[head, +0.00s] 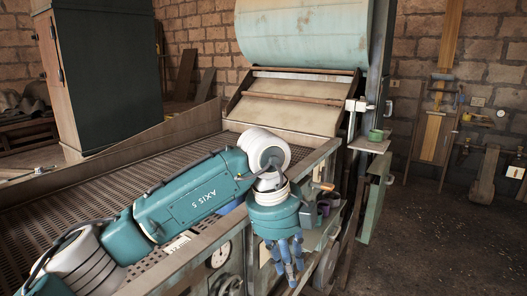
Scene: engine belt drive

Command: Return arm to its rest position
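My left arm comes in from the left, a teal and white arm marked "AXIS 5". It reaches over the machine's perforated bed (100,180). My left gripper (288,272) hangs down from its end, at the front side of the machine. Its blue fingers point to the floor side, close to one another. I see nothing clearly held, but whether they are open or shut does not show. My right arm and gripper are not in view. No belt can be made out.
A round gauge (221,254) sits on the machine's front, left of my gripper. A wooden-handled lever (322,186) sticks out nearby. A small shelf (370,143) carries a green cup (375,135). A dark cabinet (108,75) stands behind the bed. The floor (430,240) at right is clear.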

